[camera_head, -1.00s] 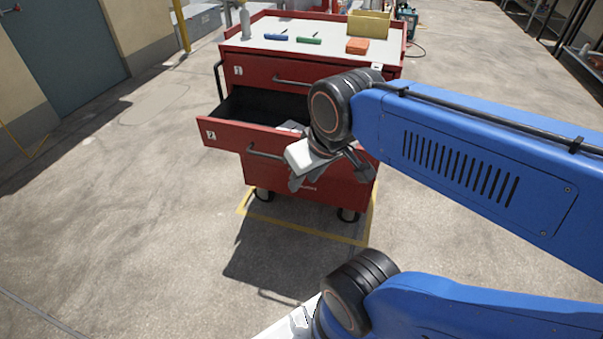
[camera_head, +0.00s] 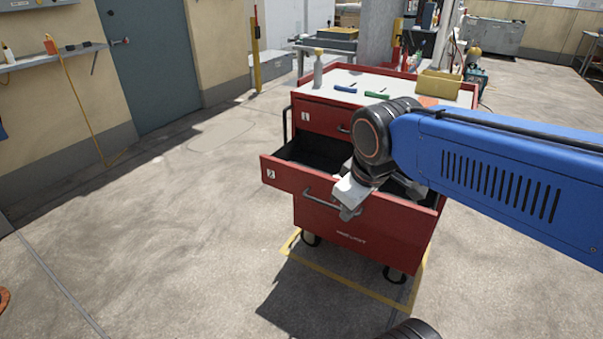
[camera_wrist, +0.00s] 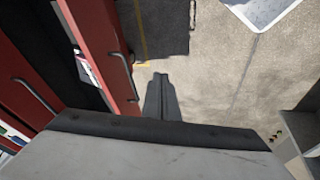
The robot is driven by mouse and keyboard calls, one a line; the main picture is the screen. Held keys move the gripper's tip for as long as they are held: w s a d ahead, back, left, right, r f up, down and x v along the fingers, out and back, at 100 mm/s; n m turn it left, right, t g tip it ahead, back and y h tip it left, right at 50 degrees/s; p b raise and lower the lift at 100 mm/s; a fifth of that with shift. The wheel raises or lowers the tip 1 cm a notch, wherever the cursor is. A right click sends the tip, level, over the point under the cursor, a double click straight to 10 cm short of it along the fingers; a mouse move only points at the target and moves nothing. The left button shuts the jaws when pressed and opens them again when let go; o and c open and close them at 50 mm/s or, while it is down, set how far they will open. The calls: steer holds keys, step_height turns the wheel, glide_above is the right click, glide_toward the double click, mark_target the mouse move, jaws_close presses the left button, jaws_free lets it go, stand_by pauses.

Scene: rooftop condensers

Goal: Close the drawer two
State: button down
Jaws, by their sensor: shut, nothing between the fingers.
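Drawer two (camera_head: 283,179) of the red tool cart (camera_head: 388,240) is pulled well out, its front marked with a 2. Its dark inside shows, partly hidden by my arm. Its bar handle (camera_head: 318,202) is on the front. In the wrist view the drawer front (camera_wrist: 98,45) and handle (camera_wrist: 124,72) are left of my fingers. My gripper (camera_head: 348,213) is in front of the drawer front, near the handle's right end. In the wrist view my gripper (camera_wrist: 160,76) is shut and empty, just outside the front. I cannot tell whether it touches.
Drawer one (camera_head: 322,118) above is shut. A bottle (camera_head: 318,70), blue and green tools and a yellow bin (camera_head: 440,84) are on the cart top. The floor left of the cart is clear. A wall shelf (camera_head: 50,58) and door (camera_head: 150,65) are further left.

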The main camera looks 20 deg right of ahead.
steer(key=w+a+r+n+g+h, duration=0.1)
steer(key=w+a+r+n, duration=0.2)
steer(key=w+n, duration=0.75)
steer(key=n+h, duration=0.2)
steer(key=n, duration=0.8)
glide_toward(295, 168)
steer(key=s+a+r, duration=0.2)
steer(key=s+a, duration=0.2)
steer(key=s, duration=0.1)
steer(key=x, duration=0.3)
steer(key=w+d+x, duration=0.1)
steer(key=x, duration=0.3)
steer(key=r+x, duration=0.1)
steer(key=x, duration=0.3)
steer(key=shift+w+d+f, duration=0.1)
steer(key=shift+w+d, duration=0.1)
steer(key=shift+d, duration=0.2)
steer(key=shift+w+d, duration=0.3)
steer(key=shift+d, duration=0.1)
steer(key=shift+w+d, duration=0.1)
steer(key=w+d, duration=1.1)
steer(key=d, duration=0.4)
steer(key=shift+w, duration=0.3)
steer(key=shift+a, duration=0.1)
